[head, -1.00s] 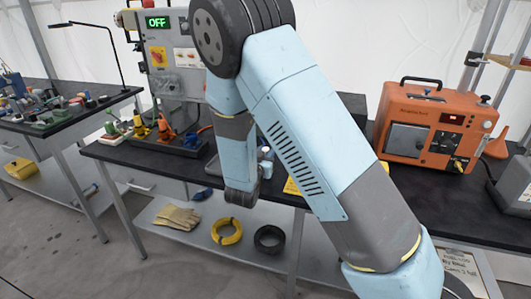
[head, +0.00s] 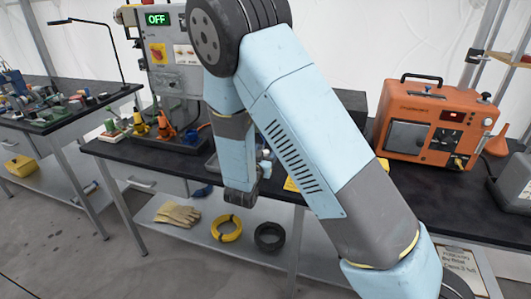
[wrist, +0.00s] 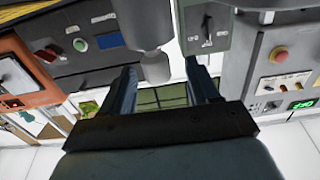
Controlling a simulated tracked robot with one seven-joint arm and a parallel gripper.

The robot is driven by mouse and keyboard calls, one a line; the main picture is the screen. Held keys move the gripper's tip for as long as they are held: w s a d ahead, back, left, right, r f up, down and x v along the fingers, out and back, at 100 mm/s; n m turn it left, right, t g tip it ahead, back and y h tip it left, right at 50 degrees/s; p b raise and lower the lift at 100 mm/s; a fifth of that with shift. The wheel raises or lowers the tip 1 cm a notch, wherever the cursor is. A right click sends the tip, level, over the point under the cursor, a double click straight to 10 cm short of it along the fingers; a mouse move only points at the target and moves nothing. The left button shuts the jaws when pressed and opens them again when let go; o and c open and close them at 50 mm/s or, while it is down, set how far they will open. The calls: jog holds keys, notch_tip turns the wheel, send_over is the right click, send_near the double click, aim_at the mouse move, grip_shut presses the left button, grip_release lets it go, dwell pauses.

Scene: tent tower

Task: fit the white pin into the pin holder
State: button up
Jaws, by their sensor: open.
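I cannot make out the white pin or the pin holder in either view; they may be hidden or too small to tell. My gripper (wrist: 163,85) shows in the wrist view with its two dark fingers apart and nothing visible held between them. A grey rounded cylinder (wrist: 152,62) shows just beyond the fingers; I cannot tell what it is. In the head view my arm hangs over the front of the middle bench, and the fingers cannot be made out there.
The middle bench (head: 118,151) holds a grey machine with an OFF display (head: 157,19), small coloured items (head: 163,128) and an orange box (head: 428,122). Gloves (head: 177,213) and yellow (head: 227,228) and black coils (head: 269,236) lie on the lower shelf. Open floor lies at lower left.

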jog(key=v, duration=1.3)
jog(key=w+d+r+g+y, duration=0.2)
jog(key=w+r+g+y, duration=0.25)
jog(key=w+r, duration=0.2)
jog(key=s+d+r+n+g+y, duration=0.1)
jog(key=s+d+r+g+y, duration=0.25)
jog(key=r, duration=0.65)
jog(key=s+d+r+n+g+h, duration=0.1)
jog(key=s+d+r, duration=0.3)
jog(key=s+d, duration=0.6)
jog(key=s+d+r+n+g+h, duration=0.1)
jog(key=s+d+r, duration=0.3)
jog(key=s+d, duration=0.6)
jog(key=s+n+g, duration=0.1)
jog(key=s, duration=0.2)
jog(key=shift+s+d, duration=0.2)
jog(key=shift+s, duration=0.2)
jog(key=shift+c, duration=0.2)
